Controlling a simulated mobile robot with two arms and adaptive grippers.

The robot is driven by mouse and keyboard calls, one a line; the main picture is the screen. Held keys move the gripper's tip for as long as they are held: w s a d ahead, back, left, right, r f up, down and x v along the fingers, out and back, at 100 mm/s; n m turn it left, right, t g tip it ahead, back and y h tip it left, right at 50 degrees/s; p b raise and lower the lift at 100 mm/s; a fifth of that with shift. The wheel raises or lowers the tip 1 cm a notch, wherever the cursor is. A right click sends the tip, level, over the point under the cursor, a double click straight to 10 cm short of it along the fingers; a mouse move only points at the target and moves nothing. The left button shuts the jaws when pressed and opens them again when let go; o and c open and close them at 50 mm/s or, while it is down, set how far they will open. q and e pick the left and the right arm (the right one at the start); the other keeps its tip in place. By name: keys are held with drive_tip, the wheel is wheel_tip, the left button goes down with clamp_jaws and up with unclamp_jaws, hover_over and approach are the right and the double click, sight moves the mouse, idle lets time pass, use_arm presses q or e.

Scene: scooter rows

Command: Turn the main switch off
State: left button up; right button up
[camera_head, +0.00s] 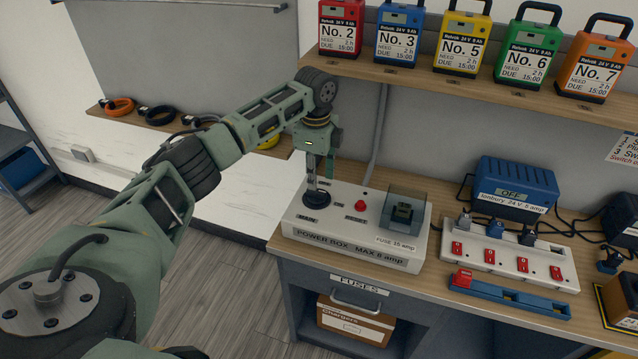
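The white power box (415,265), labelled "POWER BOX MAX 6 amp", sits on the wooden bench top. The main switch (317,200) is at its left, near a "MAIN" label; its round black base shows, and a thin upright part rises from it. My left gripper (319,170) points down directly above the switch, overlapping the upright part. I cannot tell whether the fingers touch or grip it, or which way the switch is set. A red button (360,206) and a fuse under a smoky clear cover (404,208) are to its right. My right gripper is not in view.
A power strip (510,255) with red switches and plugs lies to the right, with a blue fuse holder (507,296) in front. Several coloured battery packs (398,35) stand on the shelf above. A "FUSES" drawer (360,290) is below.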

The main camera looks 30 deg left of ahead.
sight(317, 193)
use_arm(q)
wheel_tip(317, 193, down, 4)
drive_tip(key=shift+r+p, duration=0.1)
drive_tip(key=shift+p, duration=0.2)
drive_tip(key=shift+f, duration=0.55)
clamp_jaws()
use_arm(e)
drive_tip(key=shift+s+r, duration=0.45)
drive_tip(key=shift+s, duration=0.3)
